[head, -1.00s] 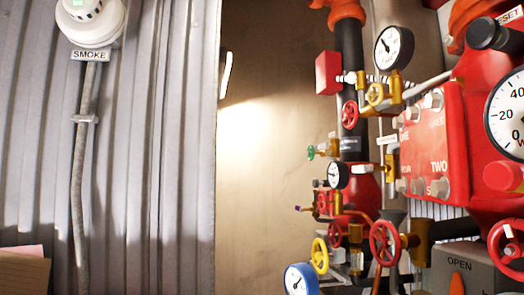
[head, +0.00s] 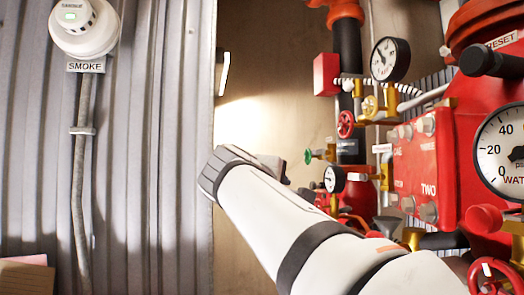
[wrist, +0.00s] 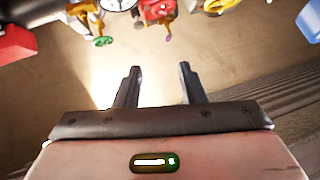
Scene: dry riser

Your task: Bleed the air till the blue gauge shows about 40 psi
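My gripper (wrist: 158,80) is open and empty in the wrist view, its two dark fingers apart with bare tan wall behind them. A blue rounded part (wrist: 311,20), likely the blue gauge's casing, shows at the right edge there; its dial is not visible. In the head view my arm covers the place where the blue gauge stood, so its reading is hidden. A small purple-tipped valve (wrist: 168,38) and a yellow handwheel (wrist: 216,5) hang near the top of the wrist view, beyond my fingers and not touched. I cannot tell which valve bleeds the air.
A green valve (head: 322,154), red handwheel (head: 346,124), white-faced gauge (head: 390,59) and smaller gauge (head: 334,179) crowd the piping. A red box (head: 327,74) and large water gauge (head: 502,152) flank it.

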